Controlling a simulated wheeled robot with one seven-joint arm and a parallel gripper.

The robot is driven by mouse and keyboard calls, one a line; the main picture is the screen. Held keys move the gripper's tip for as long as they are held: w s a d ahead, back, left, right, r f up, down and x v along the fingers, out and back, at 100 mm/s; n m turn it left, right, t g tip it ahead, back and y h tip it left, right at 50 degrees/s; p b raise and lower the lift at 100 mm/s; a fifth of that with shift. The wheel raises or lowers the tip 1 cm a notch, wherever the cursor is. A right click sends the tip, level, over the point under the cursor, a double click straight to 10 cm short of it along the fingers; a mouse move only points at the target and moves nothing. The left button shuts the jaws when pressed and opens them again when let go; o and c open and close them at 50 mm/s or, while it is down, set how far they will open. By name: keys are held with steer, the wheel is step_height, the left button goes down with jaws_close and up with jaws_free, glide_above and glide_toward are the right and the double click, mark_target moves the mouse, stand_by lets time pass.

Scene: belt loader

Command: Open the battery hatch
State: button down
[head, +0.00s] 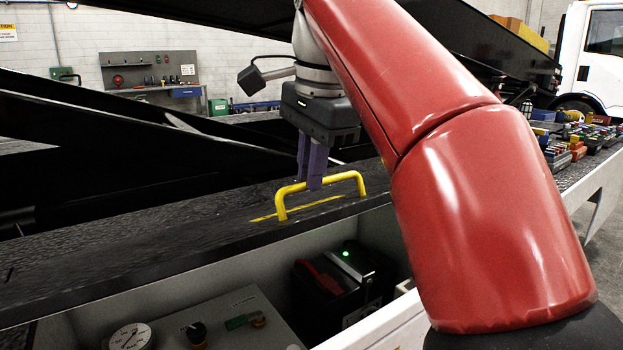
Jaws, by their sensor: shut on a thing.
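The yellow handle (342,177) stands on a black textured panel (150,230), which looks like the battery hatch. My gripper (313,181) points down with its purple fingers shut on the middle of the handle's bar. The panel's front edge runs above an exposed bay. In the bay, a black battery (335,285) with a red part and a green light shows. I cannot tell from this view how far the panel is raised. My red arm hides the right part of the panel and bay.
A grey control panel (215,325) with a gauge and knobs lies in the bay left of the battery. Black beams (120,140) rise behind the panel. Several coloured items (595,135) lie at the right. A white truck (595,55) stands behind.

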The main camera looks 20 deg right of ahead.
steer(key=shift+w+a+f, duration=0.2)
steer(key=shift+w+f, duration=0.1)
steer(key=shift+w, duration=0.05)
steer(key=c, duration=1.6)
jaws_free()
steer(key=shift+w+f, duration=0.1)
steer(key=shift+w, duration=0.15)
steer(key=shift+o, duration=0.6)
